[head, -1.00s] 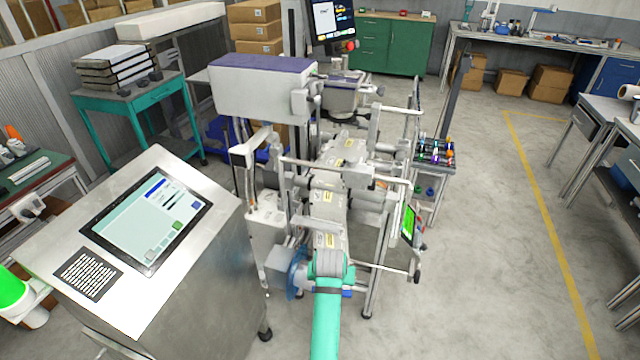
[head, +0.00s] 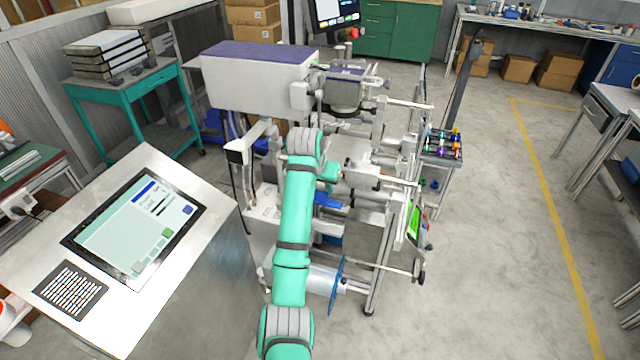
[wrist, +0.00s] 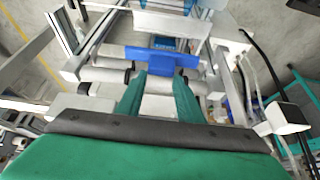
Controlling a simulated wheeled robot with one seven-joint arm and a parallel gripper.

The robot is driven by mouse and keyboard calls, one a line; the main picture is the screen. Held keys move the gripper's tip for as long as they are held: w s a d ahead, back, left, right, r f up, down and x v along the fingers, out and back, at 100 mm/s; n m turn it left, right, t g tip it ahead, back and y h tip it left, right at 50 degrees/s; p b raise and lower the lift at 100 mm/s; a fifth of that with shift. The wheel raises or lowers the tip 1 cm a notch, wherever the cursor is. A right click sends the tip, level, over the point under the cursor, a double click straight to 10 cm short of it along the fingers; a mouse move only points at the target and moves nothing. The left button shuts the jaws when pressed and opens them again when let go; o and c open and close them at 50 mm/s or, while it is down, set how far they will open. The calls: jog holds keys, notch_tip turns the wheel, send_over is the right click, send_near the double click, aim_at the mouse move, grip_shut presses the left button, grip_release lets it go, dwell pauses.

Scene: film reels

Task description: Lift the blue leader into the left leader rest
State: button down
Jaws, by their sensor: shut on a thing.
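The blue leader (wrist: 135,52) is a flat blue strip in the wrist view, lying across the view just beyond my fingers. My gripper (wrist: 160,75) is shut on it, with the two green fingers on either side of its short blue tab. In the head view, a blue piece (head: 328,199) shows beside my green arm, among the machine's white parts. My fingers are mostly hidden behind my arm there. I cannot tell the left leader rest apart from the machine's other parts. Pale rollers lie close below the leader in the wrist view.
The white machine (head: 258,82) surrounds my gripper with bars and rollers. A large blue reel disc (head: 337,284) stands low on its near side. A console with a screen (head: 135,230) stands at left. The floor at right (head: 490,250) is clear.

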aim_at(322, 200)
jog(key=f, duration=0.6)
jog(key=shift+d+f, duration=0.15)
jog(key=shift+d, duration=0.05)
jog(key=shift+a+f, duration=0.15)
jog(key=shift+f, duration=1)
jog(key=shift+a+f, duration=0.1)
jog(key=shift+f, duration=0.1)
jog(key=shift+f, duration=0.1)
jog(key=shift+s+f, duration=0.1)
jog(key=shift+f, duration=1.3)
jog(key=c, duration=1.2)
grip_release()
jog(key=shift+o, duration=0.2)
